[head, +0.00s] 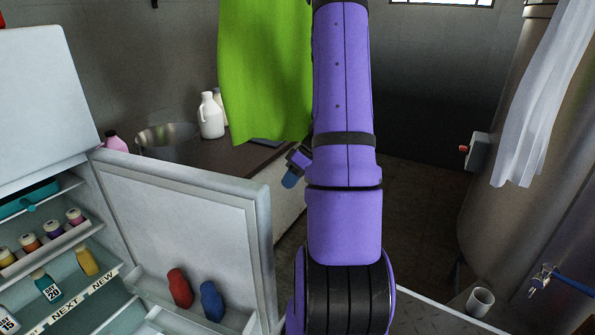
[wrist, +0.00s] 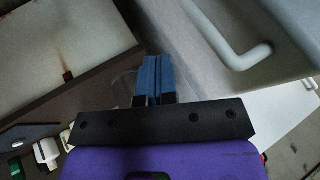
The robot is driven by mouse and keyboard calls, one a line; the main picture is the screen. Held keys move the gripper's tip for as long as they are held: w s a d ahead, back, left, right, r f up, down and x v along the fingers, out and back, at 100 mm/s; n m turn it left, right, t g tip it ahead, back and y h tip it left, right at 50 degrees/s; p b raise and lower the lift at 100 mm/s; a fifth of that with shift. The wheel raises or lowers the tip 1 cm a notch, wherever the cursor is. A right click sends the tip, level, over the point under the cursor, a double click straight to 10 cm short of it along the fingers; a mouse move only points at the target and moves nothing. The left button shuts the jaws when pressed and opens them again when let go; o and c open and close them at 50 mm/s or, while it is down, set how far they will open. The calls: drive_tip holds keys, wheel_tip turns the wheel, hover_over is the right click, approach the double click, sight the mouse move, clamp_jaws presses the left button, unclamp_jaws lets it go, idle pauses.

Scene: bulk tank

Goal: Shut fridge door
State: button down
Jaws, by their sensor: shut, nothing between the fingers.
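The fridge door (head: 180,215) stands open at the left of the head view, its inner side facing me. A red bottle (head: 180,288) and a blue bottle (head: 212,300) stand in its lower rack. The open fridge interior (head: 105,235) shows to its left. My gripper (head: 290,180) is beyond the door's free edge, to its right, partly hidden by my purple arm. In the wrist view my gripper's blue fingers (wrist: 155,72) are shut and empty. A pale panel with a white handle (wrist: 242,58), apparently the door's outer face, lies right of the fingers; contact cannot be told.
A dark counter (head: 195,155) with a white jug (head: 210,115) and a metal basin (head: 165,140) stands behind the door. A green cloth (head: 265,70) hangs above it. A large tank (head: 520,130) stands at right. Floor shows between counter and tank.

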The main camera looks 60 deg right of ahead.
drive_tip(key=w+a+f, duration=0.1)
drive_tip(key=a+f, duration=0.1)
drive_tip(key=a, duration=0.3)
drive_tip(key=shift+a+f, duration=0.2)
drive_tip(key=shift+a, duration=0.1)
drive_tip(key=shift+a, duration=0.15)
